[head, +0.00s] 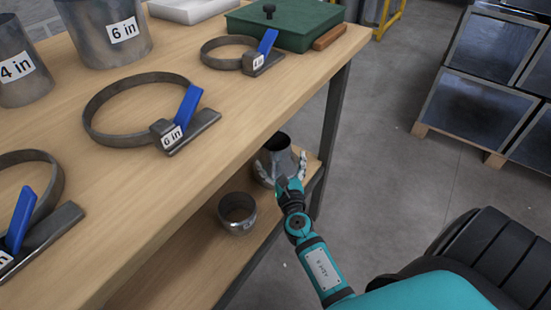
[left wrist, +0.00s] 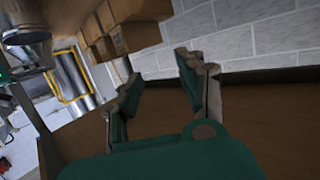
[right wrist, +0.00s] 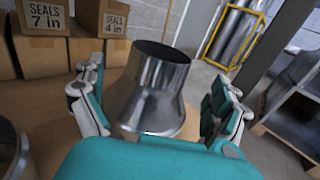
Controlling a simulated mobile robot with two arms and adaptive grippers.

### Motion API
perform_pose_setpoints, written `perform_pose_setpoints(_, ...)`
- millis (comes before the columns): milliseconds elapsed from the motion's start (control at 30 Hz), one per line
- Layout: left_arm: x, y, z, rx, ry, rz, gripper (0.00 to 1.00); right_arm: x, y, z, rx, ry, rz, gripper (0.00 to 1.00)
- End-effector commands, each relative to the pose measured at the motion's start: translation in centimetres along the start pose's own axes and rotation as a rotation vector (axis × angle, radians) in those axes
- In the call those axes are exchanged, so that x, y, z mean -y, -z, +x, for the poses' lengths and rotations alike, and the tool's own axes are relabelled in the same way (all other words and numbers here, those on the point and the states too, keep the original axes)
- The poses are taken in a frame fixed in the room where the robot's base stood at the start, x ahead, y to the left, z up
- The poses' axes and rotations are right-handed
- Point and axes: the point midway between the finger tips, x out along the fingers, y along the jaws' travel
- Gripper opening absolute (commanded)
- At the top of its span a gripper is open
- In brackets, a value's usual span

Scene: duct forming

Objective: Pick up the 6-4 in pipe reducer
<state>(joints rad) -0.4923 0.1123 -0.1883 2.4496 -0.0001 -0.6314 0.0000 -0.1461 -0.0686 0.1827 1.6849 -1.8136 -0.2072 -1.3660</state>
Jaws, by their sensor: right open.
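A shiny metal pipe reducer (right wrist: 150,90) stands upright, narrow end up, between the open fingers of my right gripper (right wrist: 155,105) in the right wrist view. In the head view the reducer (head: 277,160) is on the lower shelf under the table, with the right gripper (head: 282,172) around it. Any size label on it is not visible. I cannot tell whether the fingers touch it. My left gripper (left wrist: 152,85) is open and empty in the left wrist view, in front of a brick wall, and is not in the head view.
A table leg (head: 330,140) rises close to the right. Clamps, labelled pipes and a green box (head: 285,25) are on the tabletop. Seal boxes (right wrist: 42,50) stand behind the reducer.

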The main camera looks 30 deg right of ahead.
Motion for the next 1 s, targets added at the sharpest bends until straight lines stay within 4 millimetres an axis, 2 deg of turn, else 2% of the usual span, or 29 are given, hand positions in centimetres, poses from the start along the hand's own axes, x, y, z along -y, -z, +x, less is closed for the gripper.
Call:
perform_pose_setpoints(100, -0.1, 0.4, 0.1, -0.025, -0.001, 0.0, 0.4, 0.0, 0.0, 2.0, 0.001, 0.001, 0.003, 1.0)
perform_pose_setpoints(367, -0.1, 1.0, 0.1, -0.061, -0.003, 0.0, 0.4, 0.0, 0.0, 3.9, 0.001, 0.002, 0.002, 1.0)
perform_pose_setpoints(633, -0.7, 4.0, 0.2, -0.23, -0.015, -0.003, 0.4, 0.2, 0.0, 7.8, 0.0, 0.002, 0.002, 1.0)
perform_pose_setpoints(933, -0.7, 4.8, 0.0, -0.265, -0.017, -0.004, 0.4, 0.2, 0.0, 8.4, -0.001, 0.0, 0.001, 1.0)
perform_pose_setpoints(1000, -0.7, 4.8, 0.0, -0.264, -0.016, -0.004, 0.4, 0.2, 0.0, 8.4, -0.001, 0.001, 0.001, 0.93)
